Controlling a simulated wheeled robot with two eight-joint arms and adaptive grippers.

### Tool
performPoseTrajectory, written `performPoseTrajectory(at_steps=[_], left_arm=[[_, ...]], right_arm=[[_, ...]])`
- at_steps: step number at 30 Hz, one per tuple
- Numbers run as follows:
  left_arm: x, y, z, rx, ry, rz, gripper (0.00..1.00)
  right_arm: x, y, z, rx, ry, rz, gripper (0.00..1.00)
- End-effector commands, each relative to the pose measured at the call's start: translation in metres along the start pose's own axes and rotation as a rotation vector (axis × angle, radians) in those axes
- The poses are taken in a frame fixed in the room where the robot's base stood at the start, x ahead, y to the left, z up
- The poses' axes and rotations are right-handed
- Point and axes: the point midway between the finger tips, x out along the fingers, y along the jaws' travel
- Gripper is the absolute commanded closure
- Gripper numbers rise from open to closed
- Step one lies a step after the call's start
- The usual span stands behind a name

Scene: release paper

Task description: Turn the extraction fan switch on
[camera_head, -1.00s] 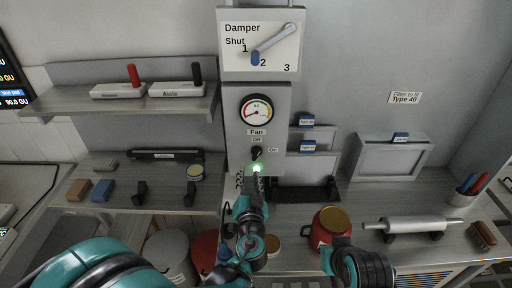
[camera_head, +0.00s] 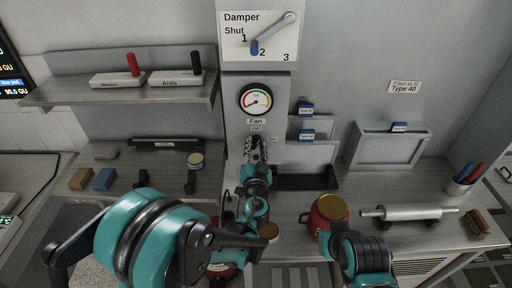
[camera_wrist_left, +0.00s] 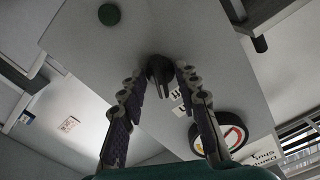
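The fan switch is a black rotary knob (camera_wrist_left: 160,72) on the grey fan panel (camera_head: 279,98). In the left wrist view its handle points down the picture, towards a partly hidden label. The head view shows the "Off" label above the switch and "On" at its right; there my gripper hides the knob. My left gripper (camera_head: 257,147) is up at the panel. In the left wrist view its fingers (camera_wrist_left: 160,82) stand apart on either side of the knob, with narrow gaps; contact is not clear.
A round gauge (camera_head: 256,98) sits above the switch, and the damper panel (camera_head: 233,47) above that. A dark green round lamp (camera_wrist_left: 109,14) is near the knob. A red pot (camera_head: 328,212) stands on the bench right of my left arm. A shelf (camera_head: 75,94) is at left.

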Motion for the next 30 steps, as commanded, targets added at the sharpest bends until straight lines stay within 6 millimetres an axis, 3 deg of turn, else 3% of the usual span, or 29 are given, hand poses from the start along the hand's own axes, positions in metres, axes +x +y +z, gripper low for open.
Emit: performPoseTrajectory(at_steps=[2, 5, 20, 30], left_arm=[[0.000, 0.000, 0.000, 0.000, 0.000, 0.000, 0.73], [0.000, 0.000, 0.000, 0.000, 0.000, 0.000, 1.00], [0.000, 0.000, 0.001, 0.039, 0.000, -0.001, 1.00], [0.001, 0.000, 0.002, 0.261, -0.001, -0.002, 1.00]], right_arm=[[0.000, 0.000, 0.000, 0.000, 0.000, 0.000, 1.00], [0.000, 0.000, 0.000, 0.000, 0.000, 0.000, 1.00], [0.003, 0.000, 0.002, 0.000, 0.000, 0.000, 1.00], [0.015, 0.000, 0.011, 0.000, 0.000, 0.000, 1.00]])
